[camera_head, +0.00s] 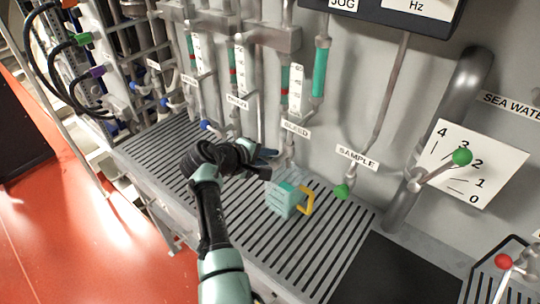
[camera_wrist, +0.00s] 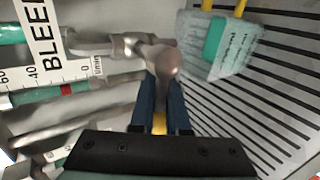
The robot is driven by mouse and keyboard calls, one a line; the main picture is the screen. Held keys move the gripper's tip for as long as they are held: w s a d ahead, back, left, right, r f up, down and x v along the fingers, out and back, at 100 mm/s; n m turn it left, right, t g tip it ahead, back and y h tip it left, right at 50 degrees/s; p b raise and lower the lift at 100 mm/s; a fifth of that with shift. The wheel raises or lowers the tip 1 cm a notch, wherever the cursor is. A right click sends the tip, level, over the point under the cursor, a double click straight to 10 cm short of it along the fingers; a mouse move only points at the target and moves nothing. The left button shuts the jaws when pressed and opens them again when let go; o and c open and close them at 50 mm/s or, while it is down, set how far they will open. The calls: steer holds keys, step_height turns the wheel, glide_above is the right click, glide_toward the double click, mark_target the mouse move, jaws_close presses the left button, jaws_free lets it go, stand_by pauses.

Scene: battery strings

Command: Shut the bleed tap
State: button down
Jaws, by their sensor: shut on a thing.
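The bleed tap is a grey metal fitting on a pipe under the BLEED label (camera_head: 296,127); in the head view my gripper (camera_head: 268,156) largely covers it. In the wrist view the bleed tap (camera_wrist: 165,62) points toward me, with its rounded metal end between the tips of my gripper (camera_wrist: 162,88). The two blue fingers are shut on it from both sides. A yellow strip shows between the fingers; I cannot tell whether it belongs to the tap. The tap's handle angle is not clear.
A teal jug (camera_head: 281,200) with a yellow handle stands on the slotted grating (camera_head: 313,246) just right of my gripper. The sample tap (camera_head: 342,191) with a green knob is further right. Gauge tubes (camera_head: 296,88) and pipes rise close behind. The front grating is clear.

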steer(key=shift+w+a+r, duration=0.25)
steer(key=shift+a+r, duration=0.2)
steer(key=shift+a, duration=0.15)
steer(key=c, duration=0.9)
jaws_free()
steer(key=shift+f, duration=0.1)
steer(key=shift+s+f, duration=0.1)
steer(key=shift+f, duration=0.1)
steer(key=shift+s+a+r, duration=0.1)
steer(key=shift+s+r, duration=0.05)
steer(key=shift+s, duration=0.05)
steer(key=v, duration=1.2)
steer(key=shift+a+b, duration=0.25)
steer(key=shift+b, duration=0.05)
steer(key=shift+w+r, duration=0.1)
steer(key=shift+r, duration=0.05)
